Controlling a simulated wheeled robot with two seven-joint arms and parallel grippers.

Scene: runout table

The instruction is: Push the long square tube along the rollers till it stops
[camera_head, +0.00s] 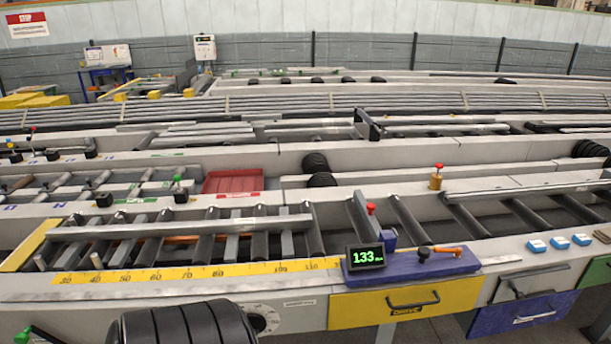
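The long square tube (180,229) is a light grey bar lying lengthwise across the dark rollers (205,245) of the front table. Its left end is near a slanted yellow bar (30,244). Its right end lies above the right part of the yellow ruler (200,273). A gap with bare rollers separates that end from a grey plate (362,218) by a red knob (371,208). I cannot tell which part is the stop. Neither of my grippers shows in the head view.
A display (366,257) reading 133 sits on a blue base (425,263) with a black-and-orange lever (440,251). A red tray (232,181) stands behind the tube. Black ribbed cylinders (185,325) fill the near front left. Yellow (390,303) and blue (525,313) drawers are at the front.

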